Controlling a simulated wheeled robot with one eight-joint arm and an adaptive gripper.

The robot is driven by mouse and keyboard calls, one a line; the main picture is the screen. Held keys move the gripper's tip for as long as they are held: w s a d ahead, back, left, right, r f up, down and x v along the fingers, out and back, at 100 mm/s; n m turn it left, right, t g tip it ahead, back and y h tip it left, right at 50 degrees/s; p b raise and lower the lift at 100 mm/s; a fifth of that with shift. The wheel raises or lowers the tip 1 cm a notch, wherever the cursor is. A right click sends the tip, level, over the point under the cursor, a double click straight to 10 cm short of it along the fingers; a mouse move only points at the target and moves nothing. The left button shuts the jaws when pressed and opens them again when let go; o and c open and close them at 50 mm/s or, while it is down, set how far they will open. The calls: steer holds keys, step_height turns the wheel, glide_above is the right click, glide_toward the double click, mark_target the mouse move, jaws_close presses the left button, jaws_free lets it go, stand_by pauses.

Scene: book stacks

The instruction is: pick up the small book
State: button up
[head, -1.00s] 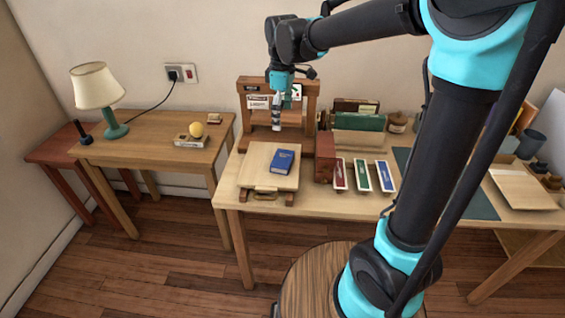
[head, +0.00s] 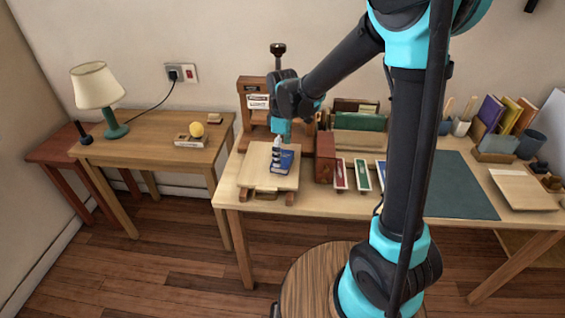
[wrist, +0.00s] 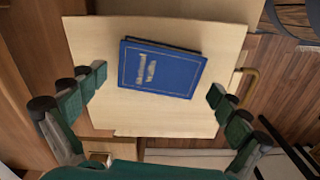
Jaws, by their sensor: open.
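The small blue book (head: 288,161) lies flat on a pale wooden board (head: 256,179) at the left end of the workbench. In the wrist view the book (wrist: 160,69) shows its blue cover with light lettering, slightly tilted on the board (wrist: 90,34). My gripper (head: 276,168) is over the board at the book's left side in the head view. In the wrist view its two green-padded fingers (wrist: 155,93) are wide apart, with the book between and a little beyond them. Nothing is held. I cannot tell the exact height of the fingertips above the board.
A red-brown wooden block (head: 325,157) stands right of the board, with narrow labelled boxes (head: 362,176) beyond it. A wooden press frame (head: 245,105) stands behind. A brass handle (wrist: 249,82) sits at the board's edge. A side table with a lamp (head: 98,90) is at left.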

steer(key=shift+f, duration=1.1)
steer(key=c, duration=1)
steer(key=shift+r, duration=0.1)
